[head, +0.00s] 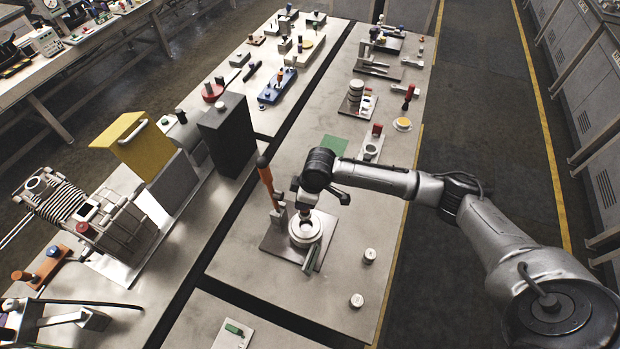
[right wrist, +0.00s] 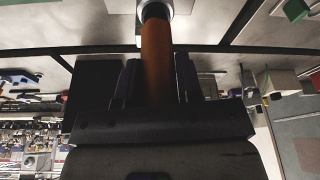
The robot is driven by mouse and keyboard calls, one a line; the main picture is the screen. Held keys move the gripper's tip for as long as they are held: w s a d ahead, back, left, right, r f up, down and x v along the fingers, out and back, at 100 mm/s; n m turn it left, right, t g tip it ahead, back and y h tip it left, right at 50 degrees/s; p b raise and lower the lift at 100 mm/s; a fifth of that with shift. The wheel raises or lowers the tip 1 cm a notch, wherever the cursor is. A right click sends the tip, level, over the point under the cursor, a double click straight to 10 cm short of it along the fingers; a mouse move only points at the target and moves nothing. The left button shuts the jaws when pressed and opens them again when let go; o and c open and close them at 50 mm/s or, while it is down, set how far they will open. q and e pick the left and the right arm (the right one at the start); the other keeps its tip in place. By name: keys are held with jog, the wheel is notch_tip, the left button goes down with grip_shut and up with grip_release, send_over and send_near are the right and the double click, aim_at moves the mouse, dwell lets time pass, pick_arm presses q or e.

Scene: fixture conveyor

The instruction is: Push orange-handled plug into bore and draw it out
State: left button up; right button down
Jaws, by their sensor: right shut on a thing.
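A dark collar and a pale round part show at the handle's far end. Whether the plug's tip is inside anything is hidden. My left gripper is out of view.
Two small metal cylinders (head: 370,256) and (head: 357,300) stand right of the base plate. A green mat (head: 333,144) and a red-topped block (head: 377,130) lie behind. A tall black box (head: 226,135) stands to the left. The bench's front right is mostly clear.

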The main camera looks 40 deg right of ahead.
jog(key=shift+w+r+n, duration=0.1)
jog(key=shift+w+n, duration=0.1)
jog(key=shift+n, duration=0.5)
jog(key=shift+w+n+g+y, duration=0.1)
jog(key=shift+n+g+y, duration=0.2)
jog(key=shift+n, duration=0.3)
jog(key=n, duration=0.2)
jog(key=shift+s+d+n+g, duration=0.15)
jog(key=shift+s+n+g, duration=0.15)
jog(key=shift+s+n, duration=0.1)
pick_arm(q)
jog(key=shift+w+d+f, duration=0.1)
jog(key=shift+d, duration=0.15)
pick_arm(e)
jog(key=shift+w+n, duration=0.1)
jog(key=shift+n, duration=0.3)
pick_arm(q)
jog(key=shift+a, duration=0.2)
